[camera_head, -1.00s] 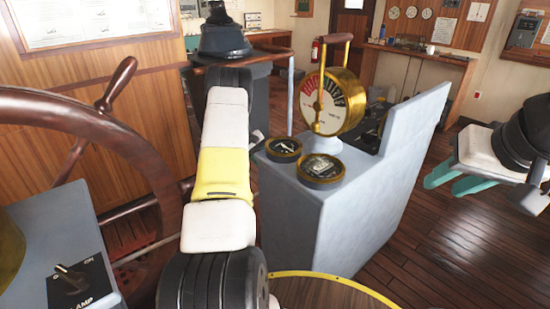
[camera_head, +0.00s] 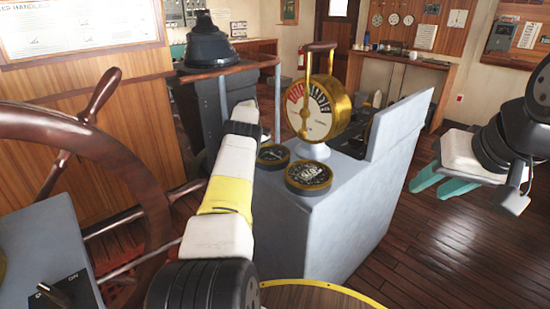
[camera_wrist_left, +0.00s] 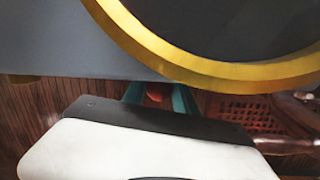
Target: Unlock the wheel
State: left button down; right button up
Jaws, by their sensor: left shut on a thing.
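The wooden ship's wheel (camera_head: 125,160) stands at the left of the head view, its lower part cut off. In the left wrist view, the teal fingers of my left gripper (camera_wrist_left: 155,95) are shut on a small reddish piece (camera_wrist_left: 156,93), just below a gold-rimmed dark disc (camera_wrist_left: 190,72). The fingers and most of the piece are partly hidden by the gripper body. My left gripper does not show in the head view. My right gripper (camera_head: 440,182) hangs at the right with its teal fingers apart and empty.
A grey console (camera_head: 330,220) with a brass telegraph (camera_head: 322,110) and round gauges stands in the middle. A switch panel (camera_head: 55,295) is at the lower left. A dark pedestal (camera_head: 205,45) is behind. Wooden floor (camera_head: 460,240) is clear at right.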

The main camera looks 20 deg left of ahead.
pick_arm(q)
jog(key=shift+a, duration=0.1)
dwell(0.4)
jog(key=c, duration=1)
grip_release()
jog(key=shift+s, duration=0.1)
jog(key=shift+r, duration=0.1)
jog(key=v, duration=0.7)
jog(key=shift+r, duration=0.35)
